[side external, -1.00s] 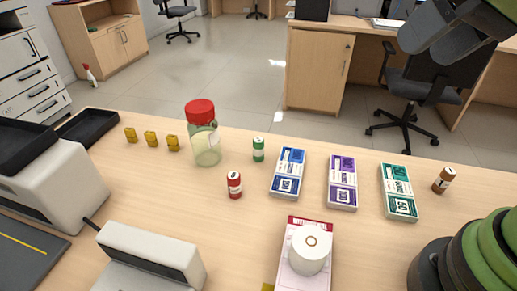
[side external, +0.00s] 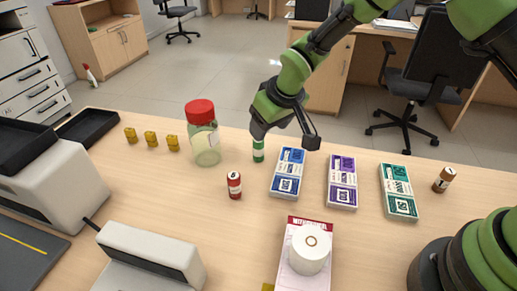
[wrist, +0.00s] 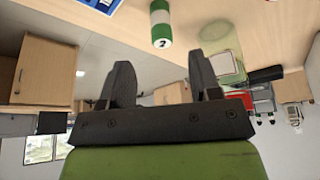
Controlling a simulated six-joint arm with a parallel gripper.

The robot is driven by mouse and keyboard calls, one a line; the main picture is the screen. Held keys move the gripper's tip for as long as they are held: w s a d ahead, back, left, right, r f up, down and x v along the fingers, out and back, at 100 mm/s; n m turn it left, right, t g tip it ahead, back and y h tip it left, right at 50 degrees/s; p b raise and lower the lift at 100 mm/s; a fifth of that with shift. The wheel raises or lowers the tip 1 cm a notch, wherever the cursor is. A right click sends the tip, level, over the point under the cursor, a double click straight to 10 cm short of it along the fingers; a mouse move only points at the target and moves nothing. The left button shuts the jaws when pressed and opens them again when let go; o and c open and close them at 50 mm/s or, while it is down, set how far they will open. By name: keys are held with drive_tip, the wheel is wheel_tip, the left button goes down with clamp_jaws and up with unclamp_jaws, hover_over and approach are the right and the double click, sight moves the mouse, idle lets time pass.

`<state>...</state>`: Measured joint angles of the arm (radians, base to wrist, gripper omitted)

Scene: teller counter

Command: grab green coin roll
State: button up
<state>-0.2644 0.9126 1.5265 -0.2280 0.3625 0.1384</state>
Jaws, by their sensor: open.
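The green coin roll (side external: 258,153) stands upright on the counter, green with a white band, between the jar and the blue note bundle. My gripper (side external: 284,134) is open and empty. In the side view its left finger overlaps the roll's top, and its other finger is to the right, over the blue bundle's far end. In the wrist view the roll (wrist: 161,26) shows beyond the fingertips, roughly centred between the two spread fingers (wrist: 160,66). I see no contact between the fingers and the roll.
A red-lidded jar (side external: 206,143) stands left of the roll, and a red coin roll (side external: 234,185) stands nearer the front. Blue (side external: 287,172), purple (side external: 342,182) and teal (side external: 398,191) note bundles lie to the right. A brown roll (side external: 444,179) is far right.

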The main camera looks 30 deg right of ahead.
sight(258, 147)
drive_tip(key=x, duration=0.8)
drive_tip(key=shift+w+a, duration=0.1)
clamp_jaws()
